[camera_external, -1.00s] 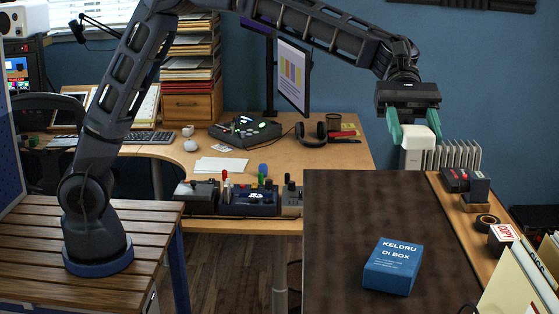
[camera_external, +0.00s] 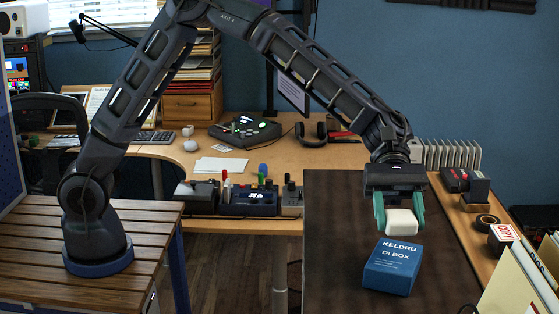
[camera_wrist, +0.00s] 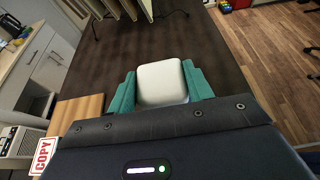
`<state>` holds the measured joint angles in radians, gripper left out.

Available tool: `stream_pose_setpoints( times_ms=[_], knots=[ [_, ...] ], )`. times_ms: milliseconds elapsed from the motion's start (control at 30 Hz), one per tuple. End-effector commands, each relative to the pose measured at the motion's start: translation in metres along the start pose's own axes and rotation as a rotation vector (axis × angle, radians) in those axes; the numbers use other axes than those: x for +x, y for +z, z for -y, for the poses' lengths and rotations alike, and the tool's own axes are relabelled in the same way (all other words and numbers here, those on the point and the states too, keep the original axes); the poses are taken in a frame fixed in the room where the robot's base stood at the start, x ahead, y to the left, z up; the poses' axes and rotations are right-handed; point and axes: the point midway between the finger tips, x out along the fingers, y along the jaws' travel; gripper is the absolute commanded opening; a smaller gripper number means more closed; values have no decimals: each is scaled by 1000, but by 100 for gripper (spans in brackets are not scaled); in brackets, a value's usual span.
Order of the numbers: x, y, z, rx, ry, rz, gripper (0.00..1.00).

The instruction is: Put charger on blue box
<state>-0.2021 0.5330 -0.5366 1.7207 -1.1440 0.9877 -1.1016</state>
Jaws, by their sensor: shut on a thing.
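The charger (camera_external: 401,222) is a white rounded block held between the green fingers of my gripper (camera_external: 399,215). In the wrist view the charger (camera_wrist: 162,83) sits between both fingertips of my gripper (camera_wrist: 161,90). The blue box (camera_external: 391,268), labelled "KELDRU DI BOX", lies on the dark tabletop. In the external view the charger shows just above and behind the box's top edge; I cannot tell the exact gap.
The dark tabletop (camera_external: 335,240) is clear left of the box. Folders (camera_external: 525,280) stand at the front right.

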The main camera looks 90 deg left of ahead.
Motion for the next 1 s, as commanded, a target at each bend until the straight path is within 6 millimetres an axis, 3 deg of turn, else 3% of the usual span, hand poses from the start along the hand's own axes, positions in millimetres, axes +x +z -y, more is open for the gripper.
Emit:
stream_pose_setpoints(
  times_ms=[267,500,933,967,1000],
  knots=[
    [6,-16,0,-1,1,0,26],
    [19,-44,0,-1,0,1,26],
    [21,-50,0,0,1,1,26],
    [21,-49,0,1,1,0,57],
    [21,-49,0,1,1,0,64]
  ],
)
